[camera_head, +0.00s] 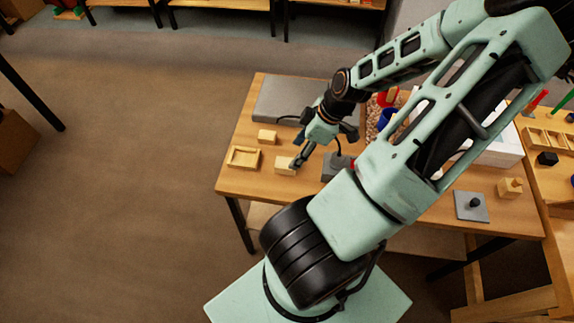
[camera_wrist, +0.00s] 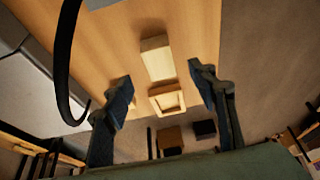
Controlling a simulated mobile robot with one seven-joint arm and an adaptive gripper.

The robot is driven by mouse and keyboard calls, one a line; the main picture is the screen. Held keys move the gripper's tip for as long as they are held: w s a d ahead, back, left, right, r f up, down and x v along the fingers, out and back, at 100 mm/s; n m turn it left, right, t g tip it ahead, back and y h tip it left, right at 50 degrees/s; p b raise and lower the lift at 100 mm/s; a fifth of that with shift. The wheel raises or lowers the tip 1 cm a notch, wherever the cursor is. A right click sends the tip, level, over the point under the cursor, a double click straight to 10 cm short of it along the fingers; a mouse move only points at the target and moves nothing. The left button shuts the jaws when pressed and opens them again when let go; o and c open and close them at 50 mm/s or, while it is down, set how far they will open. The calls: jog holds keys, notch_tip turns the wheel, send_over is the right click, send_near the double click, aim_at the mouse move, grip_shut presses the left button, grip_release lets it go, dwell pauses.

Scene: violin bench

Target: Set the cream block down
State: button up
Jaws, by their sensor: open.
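The cream block (camera_head: 285,166) rests on the wooden bench near its left end, right by my gripper (camera_head: 297,163). The wrist view shows a pale block (camera_wrist: 156,58) lying between the lines of my two spread fingers. My gripper (camera_wrist: 160,88) is open. I cannot tell whether a finger touches the block. In the head view, my fingers and wrist partly hide the block's right side.
A shallow square wooden tray (camera_head: 243,157) sits left of the block; the wrist view shows it too (camera_wrist: 167,99). Another pale block (camera_head: 267,136) lies behind. A grey slab (camera_head: 283,98) covers the back left. The bench's left edge is close.

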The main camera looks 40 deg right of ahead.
aim_at(287, 163)
jog(key=shift+b+x, duration=0.4)
jog(key=shift+x, duration=3.25)
jog(key=shift+w+r, duration=0.1)
jog(key=c, duration=1.2)
jog(key=shift+r, duration=0.1)
jog(key=shift+c, duration=0.2)
